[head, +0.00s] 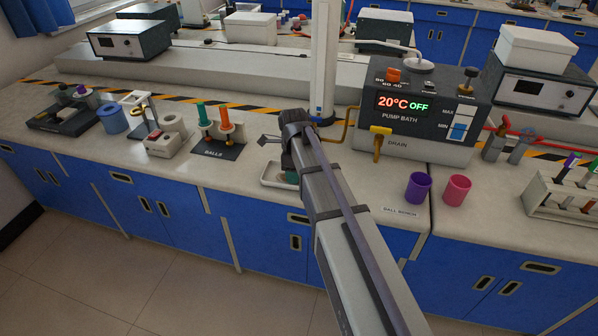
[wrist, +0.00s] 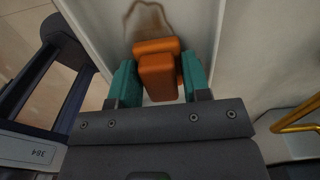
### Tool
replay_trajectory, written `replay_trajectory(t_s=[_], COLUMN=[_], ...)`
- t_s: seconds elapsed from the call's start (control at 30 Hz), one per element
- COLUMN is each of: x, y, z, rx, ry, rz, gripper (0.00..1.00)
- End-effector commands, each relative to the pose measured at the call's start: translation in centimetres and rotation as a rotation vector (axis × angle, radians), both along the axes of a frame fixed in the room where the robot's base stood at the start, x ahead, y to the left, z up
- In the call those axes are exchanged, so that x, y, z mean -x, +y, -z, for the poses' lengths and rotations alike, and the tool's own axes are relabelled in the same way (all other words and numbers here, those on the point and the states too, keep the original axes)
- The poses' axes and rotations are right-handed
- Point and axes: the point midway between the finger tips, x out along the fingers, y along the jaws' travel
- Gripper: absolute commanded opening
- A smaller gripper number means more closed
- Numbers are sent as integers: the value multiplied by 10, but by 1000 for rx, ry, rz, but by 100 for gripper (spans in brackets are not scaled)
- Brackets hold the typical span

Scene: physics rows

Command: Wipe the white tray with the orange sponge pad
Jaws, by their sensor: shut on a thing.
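My gripper (wrist: 158,76) has teal fingers shut on the orange sponge pad (wrist: 157,70), one on each side of its block-shaped upper part. The white tray (wrist: 97,22) lies beneath the pad in the wrist view, and a brownish curved mark (wrist: 147,5) shows on it beyond the pad. I cannot tell whether the pad touches the tray. In the head view the tray (head: 270,183) sits near the bench's front edge, left of the pump bath. My arm hides much of it, and my gripper (head: 292,177) shows there only as a bit of teal over the tray.
The pump bath (head: 425,110) with a yellow drain tap (head: 379,140) stands right of my arm. A purple cup (head: 418,187) and a pink cup (head: 457,190) stand farther right. The balls stand (head: 222,138) is left of the tray. A dark blue frame (wrist: 62,75) is at left in the wrist view.

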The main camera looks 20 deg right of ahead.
Motion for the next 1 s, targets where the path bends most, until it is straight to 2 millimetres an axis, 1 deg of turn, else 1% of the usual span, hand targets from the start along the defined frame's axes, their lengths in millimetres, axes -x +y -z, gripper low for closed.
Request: replay_trajectory(t_s=[0.2, 0.47, 0.7, 0.87, 1.0], x=[-13, -16, -29, -29, -25], y=[20, 26, 46, 48, 42], z=[-1, -1, 1, 1, 0], rx=[-3, -2, -3, -3, -3], ry=[-2, -1, -2, -2, -2], rz=[-3, -2, -3, -1, -1], gripper=[25, 25, 25, 25, 25])
